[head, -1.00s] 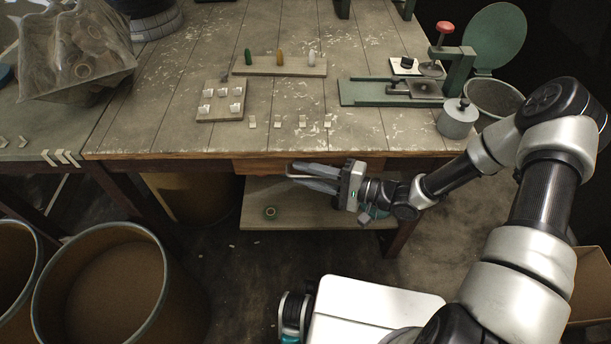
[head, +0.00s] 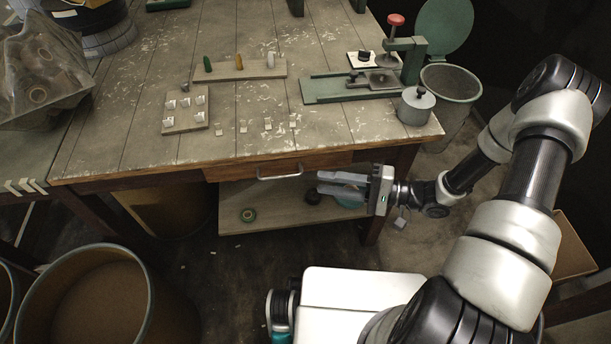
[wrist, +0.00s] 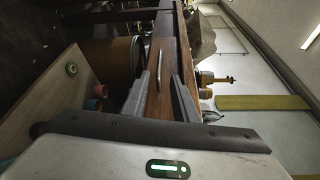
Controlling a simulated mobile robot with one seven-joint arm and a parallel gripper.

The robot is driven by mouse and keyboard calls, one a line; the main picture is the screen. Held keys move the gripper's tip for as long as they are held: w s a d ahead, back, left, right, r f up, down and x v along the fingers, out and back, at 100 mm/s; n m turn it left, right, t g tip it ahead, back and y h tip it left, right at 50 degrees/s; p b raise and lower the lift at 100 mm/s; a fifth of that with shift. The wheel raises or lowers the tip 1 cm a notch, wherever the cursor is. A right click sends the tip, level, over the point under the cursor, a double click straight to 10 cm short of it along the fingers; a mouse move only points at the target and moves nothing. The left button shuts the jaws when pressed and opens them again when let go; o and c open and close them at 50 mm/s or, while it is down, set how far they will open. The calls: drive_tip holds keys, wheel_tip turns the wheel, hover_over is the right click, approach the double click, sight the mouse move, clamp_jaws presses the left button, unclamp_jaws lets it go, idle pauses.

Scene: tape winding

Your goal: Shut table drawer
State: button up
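The table drawer (head: 238,168) has a brown wooden front under the table's front edge. It looks about level with the edge, with no clear gap showing. Its metal bar handle (head: 279,176) is in full view, and the handle also shows upright in the wrist view (wrist: 159,60). My gripper (head: 319,183) is to the right of the handle, apart from it, with its fingers pointing left. In the wrist view its two fingers are spread, with nothing between them (wrist: 160,92). The drawer's inside is hidden.
The table (head: 140,125) holds pegs on a board, small white pieces, a green press (head: 345,88) and a grey pot (head: 416,106). A shelf (head: 285,212) below holds tape rolls (head: 248,215). A large bin (head: 90,295) stands at front left.

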drive_tip(key=shift+s+d+r, duration=0.1)
drive_tip(key=shift+s+d, duration=0.05)
drive_tip(key=shift+d, duration=0.7)
drive_tip(key=shift+s+d+r, duration=0.1)
drive_tip(key=shift+d, duration=0.75)
drive_tip(key=shift+f, duration=0.1)
